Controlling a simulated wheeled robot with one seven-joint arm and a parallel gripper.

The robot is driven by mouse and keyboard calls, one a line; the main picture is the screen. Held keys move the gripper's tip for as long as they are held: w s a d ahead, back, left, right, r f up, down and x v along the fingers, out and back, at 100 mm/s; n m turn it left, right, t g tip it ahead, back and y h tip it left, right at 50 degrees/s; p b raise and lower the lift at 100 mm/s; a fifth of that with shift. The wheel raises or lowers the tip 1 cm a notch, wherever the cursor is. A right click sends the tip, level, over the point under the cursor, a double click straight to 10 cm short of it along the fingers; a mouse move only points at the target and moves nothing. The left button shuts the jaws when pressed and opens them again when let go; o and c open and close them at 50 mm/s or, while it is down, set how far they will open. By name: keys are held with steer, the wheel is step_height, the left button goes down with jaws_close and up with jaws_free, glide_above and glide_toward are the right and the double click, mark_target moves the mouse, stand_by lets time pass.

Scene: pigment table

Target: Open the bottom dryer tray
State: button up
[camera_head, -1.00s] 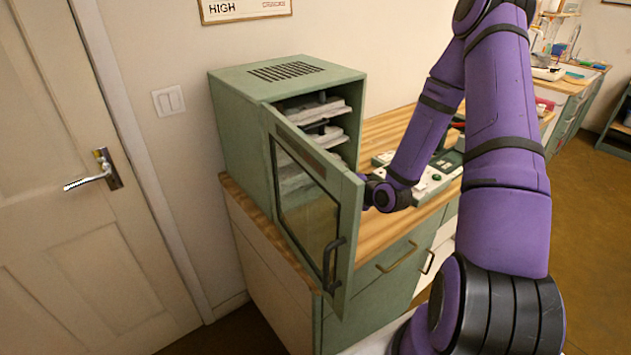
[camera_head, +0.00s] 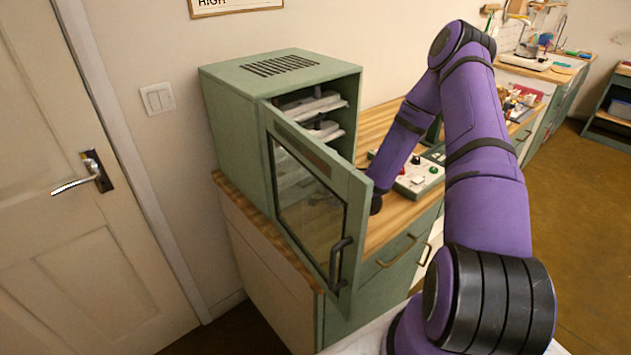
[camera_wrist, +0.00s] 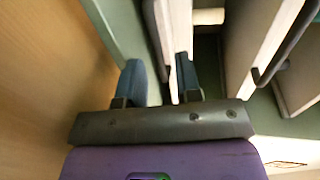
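The green dryer (camera_head: 228,125) stands on the counter with its glass door (camera_head: 310,215) swung open. Pale trays (camera_head: 318,104) are stacked inside; the lower ones show only dimly through the glass. In the wrist view, turned sideways, the tray nearest the wooden counter, the bottom tray (camera_wrist: 174,18), has its dark handle (camera_wrist: 152,28) in front of my gripper (camera_wrist: 160,72). My two blue fingers are spread, one on each side of the handle area. I cannot tell whether they touch it. In the head view my gripper is hidden behind the door.
Another tray with a dark handle (camera_wrist: 285,45) lies to the right in the wrist view. The wooden counter (camera_wrist: 45,60) runs close along the left. A control box (camera_head: 418,178) stands on the counter right of the dryer. The open door is close to my forearm.

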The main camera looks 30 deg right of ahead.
steer(key=shift+x, duration=1.4)
jaws_close()
